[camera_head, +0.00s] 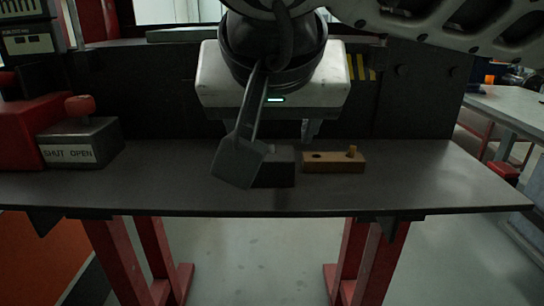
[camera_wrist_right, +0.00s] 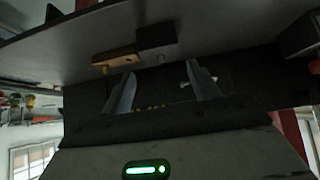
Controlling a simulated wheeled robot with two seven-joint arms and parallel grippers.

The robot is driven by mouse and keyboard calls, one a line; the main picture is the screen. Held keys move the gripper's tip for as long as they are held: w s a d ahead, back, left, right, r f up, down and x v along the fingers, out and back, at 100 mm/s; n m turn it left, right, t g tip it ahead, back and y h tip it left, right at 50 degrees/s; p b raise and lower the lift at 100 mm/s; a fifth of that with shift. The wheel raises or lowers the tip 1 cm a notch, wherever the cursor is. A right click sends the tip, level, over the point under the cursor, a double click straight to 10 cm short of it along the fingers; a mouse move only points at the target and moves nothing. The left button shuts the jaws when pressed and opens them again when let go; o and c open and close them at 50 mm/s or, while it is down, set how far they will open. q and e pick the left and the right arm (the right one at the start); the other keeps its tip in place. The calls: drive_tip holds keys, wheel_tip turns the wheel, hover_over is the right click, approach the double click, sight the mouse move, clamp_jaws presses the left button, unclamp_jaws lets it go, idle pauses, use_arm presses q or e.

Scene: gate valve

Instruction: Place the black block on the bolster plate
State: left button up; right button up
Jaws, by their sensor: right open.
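The black block (camera_head: 277,168) rests on the dark grey plate-like work surface (camera_head: 400,180), left of a wooden block. Its left part is hidden behind a grey bracket of my arm. In the right wrist view, tilted upside down, the black block (camera_wrist_right: 157,40) shows beyond the fingers. My right gripper (camera_head: 278,132) is above and behind the block, fingers pointing down, apart from it. In the wrist view the gripper (camera_wrist_right: 163,75) has its two fingers spread with nothing between them. I cannot tell for sure which surface is the bolster plate. My left gripper is not in view.
The wooden block (camera_head: 333,162) with a small peg stands right beside the black block. A grey box (camera_head: 80,143) with a red knob and "SHUT OPEN" label stands at the left. A dark upright panel (camera_head: 415,100) closes the back. The right part of the surface is clear.

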sight(272, 150)
drive_tip(key=x, duration=0.8)
drive_tip(key=shift+f, duration=0.15)
drive_tip(key=c, duration=0.9)
clamp_jaws()
drive_tip(key=shift+r, duration=0.2)
